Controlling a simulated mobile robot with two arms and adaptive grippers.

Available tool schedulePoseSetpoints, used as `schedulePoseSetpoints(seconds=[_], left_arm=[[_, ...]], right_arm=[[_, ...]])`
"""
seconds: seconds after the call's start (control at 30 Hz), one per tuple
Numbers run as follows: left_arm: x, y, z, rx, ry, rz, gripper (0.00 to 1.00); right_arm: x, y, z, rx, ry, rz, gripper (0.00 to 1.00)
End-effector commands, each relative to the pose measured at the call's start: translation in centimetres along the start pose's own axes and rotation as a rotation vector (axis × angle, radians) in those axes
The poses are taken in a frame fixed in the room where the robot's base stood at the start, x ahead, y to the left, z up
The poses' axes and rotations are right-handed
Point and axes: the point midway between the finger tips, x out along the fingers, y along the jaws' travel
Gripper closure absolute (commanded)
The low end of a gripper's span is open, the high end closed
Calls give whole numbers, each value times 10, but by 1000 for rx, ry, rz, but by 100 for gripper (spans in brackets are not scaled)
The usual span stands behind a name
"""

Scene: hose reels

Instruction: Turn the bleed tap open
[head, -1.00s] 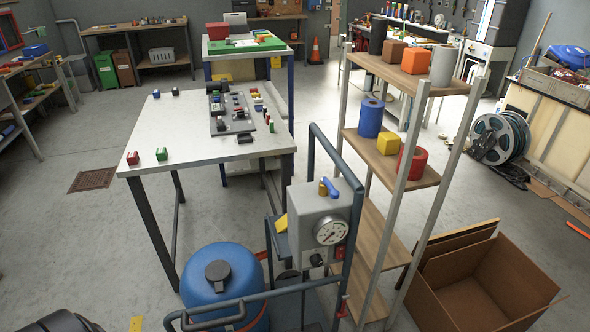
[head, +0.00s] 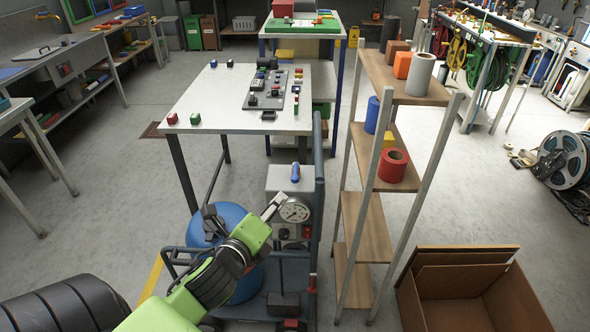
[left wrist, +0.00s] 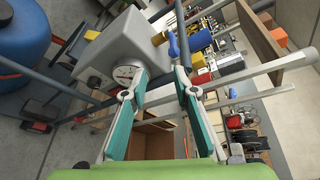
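The bleed tap (head: 295,173) has a blue lever and sits on top of a grey box with a round dial gauge (head: 295,210). In the left wrist view the tap's blue lever (left wrist: 194,41) shows beyond the fingertips, with its brass body (left wrist: 159,38) to its left. My left gripper (head: 276,203) is at the front left of the box, close to the gauge in the head view. In the left wrist view the left gripper (left wrist: 158,76) has its two fingers apart with nothing between them. It appears apart from the lever. My right gripper is not in view.
A blue tank (head: 230,215) stands left of the box, partly behind my left arm. A blue-grey frame post (head: 318,200) rises right of the box. A wooden shelf rack (head: 365,235) and a cardboard box (head: 470,295) stand further right. A white table (head: 225,115) is behind.

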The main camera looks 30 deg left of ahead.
Motion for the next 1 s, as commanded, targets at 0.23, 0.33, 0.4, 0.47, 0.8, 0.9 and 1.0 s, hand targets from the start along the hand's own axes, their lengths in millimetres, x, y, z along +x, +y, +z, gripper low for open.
schedulePoseSetpoints(seconds=[0.23,0.33,0.4,0.47,0.8,0.9,1.0], left_arm=[[0,-25,11,50,-18,-38,73],[15,-26,11,48,-18,-37,73],[28,-27,12,47,-19,-38,73],[41,-27,12,47,-19,-38,73],[104,-29,12,44,-17,-36,73],[116,-28,12,46,-16,-37,73],[123,-28,12,46,-16,-36,73]], right_arm=[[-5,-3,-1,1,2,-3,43],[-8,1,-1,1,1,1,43],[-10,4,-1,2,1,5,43],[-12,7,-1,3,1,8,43],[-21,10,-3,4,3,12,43],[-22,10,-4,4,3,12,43],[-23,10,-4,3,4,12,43]])
